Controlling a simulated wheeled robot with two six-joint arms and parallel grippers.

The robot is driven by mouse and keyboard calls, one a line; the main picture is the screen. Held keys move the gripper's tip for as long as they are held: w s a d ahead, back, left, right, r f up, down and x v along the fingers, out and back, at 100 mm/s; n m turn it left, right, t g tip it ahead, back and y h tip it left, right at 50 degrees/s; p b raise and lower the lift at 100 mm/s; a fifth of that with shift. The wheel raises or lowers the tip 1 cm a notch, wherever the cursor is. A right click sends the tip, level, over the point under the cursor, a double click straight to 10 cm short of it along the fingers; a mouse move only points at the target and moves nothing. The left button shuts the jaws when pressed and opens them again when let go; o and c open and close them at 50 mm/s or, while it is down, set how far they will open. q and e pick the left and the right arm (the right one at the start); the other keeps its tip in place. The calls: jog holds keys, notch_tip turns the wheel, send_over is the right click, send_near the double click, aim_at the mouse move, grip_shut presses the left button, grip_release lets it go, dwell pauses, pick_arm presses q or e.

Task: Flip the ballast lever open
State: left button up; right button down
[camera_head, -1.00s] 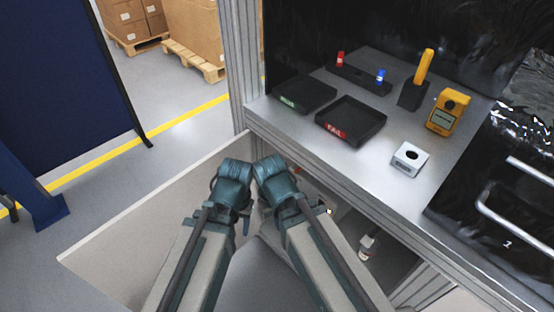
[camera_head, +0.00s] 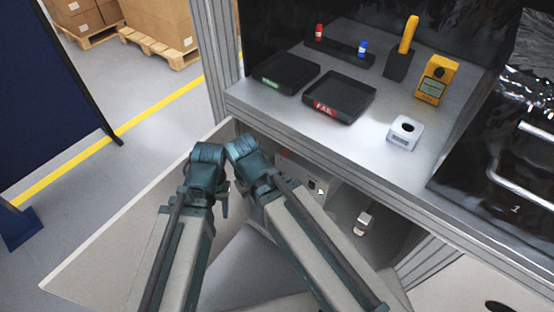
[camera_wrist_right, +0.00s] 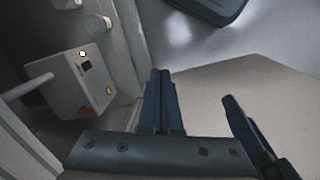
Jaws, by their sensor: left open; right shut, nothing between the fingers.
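In the right wrist view a pale grey box (camera_wrist_right: 82,82) sits at the left on an upright panel. It has a small lit lamp, a dark square and orange marks. A pale rod (camera_wrist_right: 28,86) sticks out from its left side; I cannot tell for certain that it is the ballast lever. My right gripper (camera_wrist_right: 161,72) is shut and empty, to the right of the box and apart from it. In the head view the box (camera_head: 316,189) shows small inside the cabinet under the counter. My left gripper (camera_head: 225,202) is open, partly hidden by the arms.
A pale open door panel (camera_head: 115,222) stands to the left of my arms. The counter (camera_head: 290,112) overhangs the cabinet and holds black trays (camera_head: 340,97), a white block (camera_head: 405,133) and a yellow meter (camera_head: 437,80). A small white-topped item (camera_head: 363,223) is inside the cabinet, lower right.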

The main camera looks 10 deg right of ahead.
notch_tip(320, 180, down, 32)
jog(key=d+b, duration=0.1)
jog(key=b, duration=2.9)
jog(key=w+d+f+m+t+b, duration=0.1)
jog(key=w+d+f+b, duration=0.25)
jog(key=f+b, duration=0.25)
jog(key=w+d+f+m+b, duration=0.1)
jog(key=w+d+f+b, duration=0.25)
jog(key=f+b, duration=0.25)
jog(key=w+d+r+n+t+h+b, duration=0.1)
jog(key=w+d+r+t+h, duration=0.1)
jog(key=w+d+h, duration=0.3)
jog(key=w+d+r+n+t+h+b, duration=0.1)
jog(key=w+d+r+t, duration=0.2)
jog(key=w, duration=0.3)
jog(key=w+a+r+n+t+h, duration=0.1)
jog(key=w+a+r+n+t, duration=0.2)
jog(key=r, duration=0.4)
jog(key=w+a+r+n+t+h, duration=0.1)
jog(key=w+a+r+n+t, duration=0.3)
jog(key=w+a+r+t, duration=0.2)
notch_tip(320, 180, up, 2)
jog(key=shift+w+a+n+h, duration=0.3)
jog(key=shift+w+a, duration=0.2)
jog(key=shift+w, duration=0.6)
jog(key=shift+w, duration=0.1)
